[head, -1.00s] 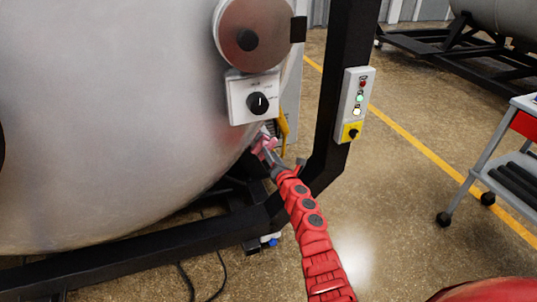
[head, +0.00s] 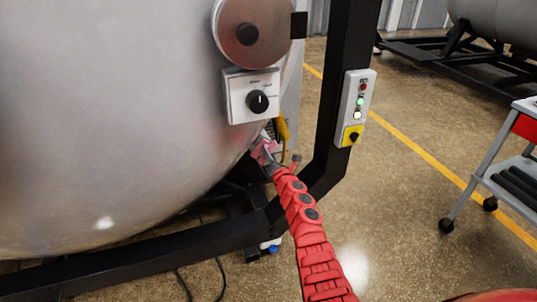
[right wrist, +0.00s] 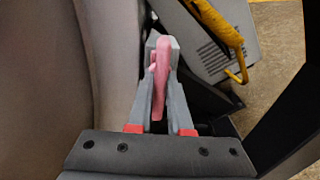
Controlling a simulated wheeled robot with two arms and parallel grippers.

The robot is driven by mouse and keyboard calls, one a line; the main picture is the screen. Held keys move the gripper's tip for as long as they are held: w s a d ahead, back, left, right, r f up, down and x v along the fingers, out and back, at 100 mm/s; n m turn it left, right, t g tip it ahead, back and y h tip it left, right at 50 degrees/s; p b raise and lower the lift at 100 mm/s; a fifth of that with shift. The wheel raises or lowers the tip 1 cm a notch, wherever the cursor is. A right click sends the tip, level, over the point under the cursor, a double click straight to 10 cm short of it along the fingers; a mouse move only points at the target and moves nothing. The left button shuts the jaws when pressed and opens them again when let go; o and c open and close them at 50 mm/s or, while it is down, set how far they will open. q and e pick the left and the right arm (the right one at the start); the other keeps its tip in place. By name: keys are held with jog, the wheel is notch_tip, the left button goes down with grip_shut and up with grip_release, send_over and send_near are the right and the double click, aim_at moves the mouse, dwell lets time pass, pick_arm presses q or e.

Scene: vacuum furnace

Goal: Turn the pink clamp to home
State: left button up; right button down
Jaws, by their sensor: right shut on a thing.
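The pink clamp (right wrist: 162,75) shows in the right wrist view between the two grey fingers of my right gripper (right wrist: 161,70). The fingers are shut on it. In the head view the pink clamp (head: 262,150) is small, at the lower right edge of the big grey furnace vessel (head: 130,120), below a white box with a black knob. My right gripper (head: 266,158) reaches it there at the end of the red arm. The clamp's far end and mount are hard to make out. My left gripper is not in view.
The white knob box (head: 252,96) sits just above the gripper. A black frame post (head: 338,90) with a control box (head: 353,105) stands close to the right. A yellow handle (right wrist: 220,22) is near the fingers. A grey cart (head: 500,165) stands at far right.

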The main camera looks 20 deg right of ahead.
jog(key=shift+m, duration=0.3)
jog(key=m+p, duration=0.1)
jog(key=m, duration=0.2)
jog(key=m+p, duration=0.1)
jog(key=m, duration=0.4)
jog(key=shift+m+p, duration=0.5)
jog(key=shift+m, duration=0.5)
jog(key=m+p, duration=0.1)
jog(key=m, duration=0.1)
jog(key=shift+m, duration=0.3)
jog(key=m+p, duration=0.1)
jog(key=m, duration=0.3)
jog(key=shift+f+m+p, duration=0.1)
jog(key=shift+m+p, duration=0.2)
jog(key=shift+p, duration=0.1)
